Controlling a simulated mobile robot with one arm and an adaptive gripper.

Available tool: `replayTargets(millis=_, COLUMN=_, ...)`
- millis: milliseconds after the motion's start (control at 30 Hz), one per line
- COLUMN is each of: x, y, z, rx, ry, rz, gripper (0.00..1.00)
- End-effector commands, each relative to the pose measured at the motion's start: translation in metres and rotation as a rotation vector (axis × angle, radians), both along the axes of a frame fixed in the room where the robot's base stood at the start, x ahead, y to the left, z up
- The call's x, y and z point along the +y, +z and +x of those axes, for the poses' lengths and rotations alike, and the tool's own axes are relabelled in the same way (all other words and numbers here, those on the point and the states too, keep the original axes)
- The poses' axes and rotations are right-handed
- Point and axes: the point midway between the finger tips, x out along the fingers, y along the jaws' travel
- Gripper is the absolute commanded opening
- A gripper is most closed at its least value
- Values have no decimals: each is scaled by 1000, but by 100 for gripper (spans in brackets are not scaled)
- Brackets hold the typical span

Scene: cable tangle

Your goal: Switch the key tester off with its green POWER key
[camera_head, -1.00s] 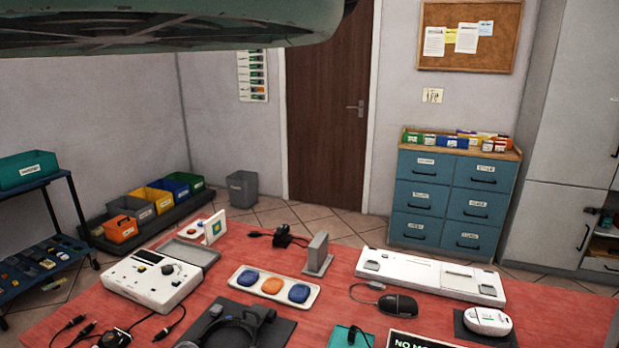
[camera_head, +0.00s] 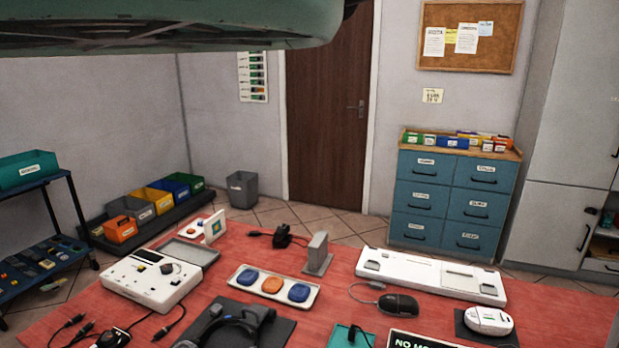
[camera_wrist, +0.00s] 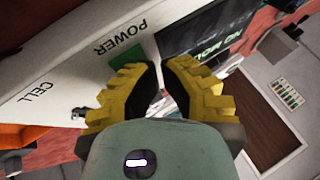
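In the wrist view the key tester is a pale panel (camera_wrist: 70,72) with the printed words POWER and CELL, upside down. Its green POWER key (camera_wrist: 127,57) lies beside the word POWER, partly hidden behind my left finger. My gripper (camera_wrist: 159,63) has yellow ribbed fingers with dark pads. Its fingertips are almost together, close to the right of the green key, with nothing seen held between them. I cannot tell whether a finger touches the key. My gripper does not show in the head view, and I cannot make out the green key there.
In the head view a red mat (camera_head: 235,243) holds a white box with knobs (camera_head: 152,280), a tray of round pads (camera_head: 246,278), a long white unit (camera_head: 430,274), a mouse (camera_head: 398,304) and several cables (camera_head: 75,325). A dark panel (camera_wrist: 190,28) lies beside the key in the wrist view.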

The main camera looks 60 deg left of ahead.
Motion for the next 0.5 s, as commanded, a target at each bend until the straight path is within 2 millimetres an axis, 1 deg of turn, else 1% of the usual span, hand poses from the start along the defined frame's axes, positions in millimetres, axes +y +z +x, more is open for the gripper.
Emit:
replayTargets(millis=233, x=-1, y=2, z=0, rx=0, ry=-2, rz=0, gripper=0)
replayTargets(millis=500, x=-1, y=16, z=1, rx=0, ry=-4, rz=-1, gripper=0)
